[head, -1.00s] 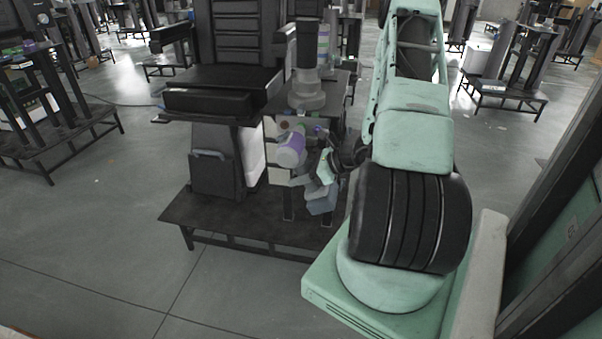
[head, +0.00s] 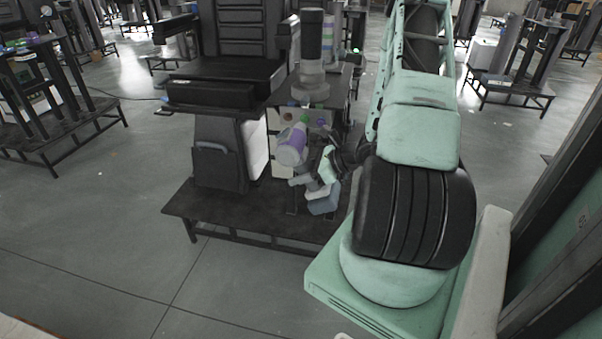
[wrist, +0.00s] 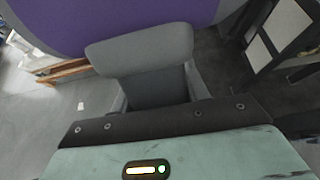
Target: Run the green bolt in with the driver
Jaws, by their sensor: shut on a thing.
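My gripper (head: 316,178) is shut on the grey handle of the driver (head: 292,148), which has a purple body and a blue-grey base. In the wrist view the handle (wrist: 155,85) sits between the jaws, and the purple body fills the top. The driver is in front of an upright panel (head: 283,172) under the small bench top of the column. A small green spot, perhaps the green bolt (head: 306,117), shows near the driver's upper end, beside a purple one (head: 321,122). The driver's tip and any contact with a bolt cannot be made out.
A black seat-like unit (head: 225,92) stands left of the panel. A dark low platform (head: 235,218) lies beneath, with a raised front edge. Open grey floor lies in front and left.

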